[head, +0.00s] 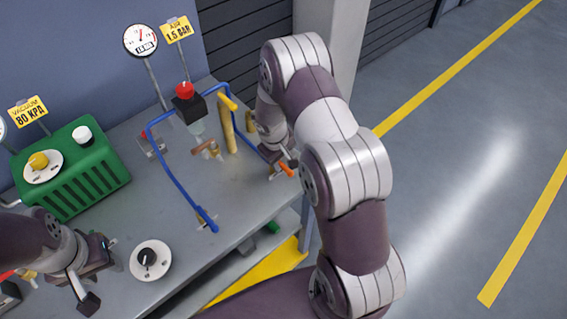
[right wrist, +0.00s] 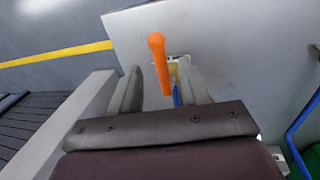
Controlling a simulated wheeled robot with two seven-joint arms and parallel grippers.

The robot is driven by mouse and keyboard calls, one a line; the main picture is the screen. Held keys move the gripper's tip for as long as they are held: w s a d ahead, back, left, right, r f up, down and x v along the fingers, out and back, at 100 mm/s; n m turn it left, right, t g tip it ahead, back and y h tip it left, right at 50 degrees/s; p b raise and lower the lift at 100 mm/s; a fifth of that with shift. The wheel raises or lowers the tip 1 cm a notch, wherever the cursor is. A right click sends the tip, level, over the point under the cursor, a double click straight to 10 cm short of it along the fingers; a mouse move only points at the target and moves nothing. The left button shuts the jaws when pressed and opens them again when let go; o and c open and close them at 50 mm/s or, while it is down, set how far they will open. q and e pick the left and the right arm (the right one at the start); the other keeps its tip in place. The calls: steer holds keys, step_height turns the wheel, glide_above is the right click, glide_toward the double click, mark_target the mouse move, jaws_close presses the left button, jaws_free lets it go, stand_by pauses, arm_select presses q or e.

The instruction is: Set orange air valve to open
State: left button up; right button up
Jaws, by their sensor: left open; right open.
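The orange air valve handle (head: 286,169) shows in the head view near the right edge of the bench, partly hidden by my right arm. In the right wrist view the orange handle (right wrist: 159,62) stands between the two fingers of my right gripper (right wrist: 160,88), with a gap on both sides. The right gripper is open around the handle and does not appear to touch it. In the head view the right gripper (head: 280,160) is mostly hidden behind its own arm. My left gripper (head: 98,280) is open and empty, above the front left of the bench.
A blue pipe (head: 170,177) runs across the bench, with a yellow post (head: 228,130) and a black box with a red knob (head: 184,92) behind. A green unit (head: 75,175) stands at the left. A white dial (head: 151,260) lies near my left gripper.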

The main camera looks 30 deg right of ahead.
step_height(320, 180, up, 10)
steer(key=a+b, duration=0.1)
steer(key=a, duration=0.1)
steer(key=shift+s, duration=0.25)
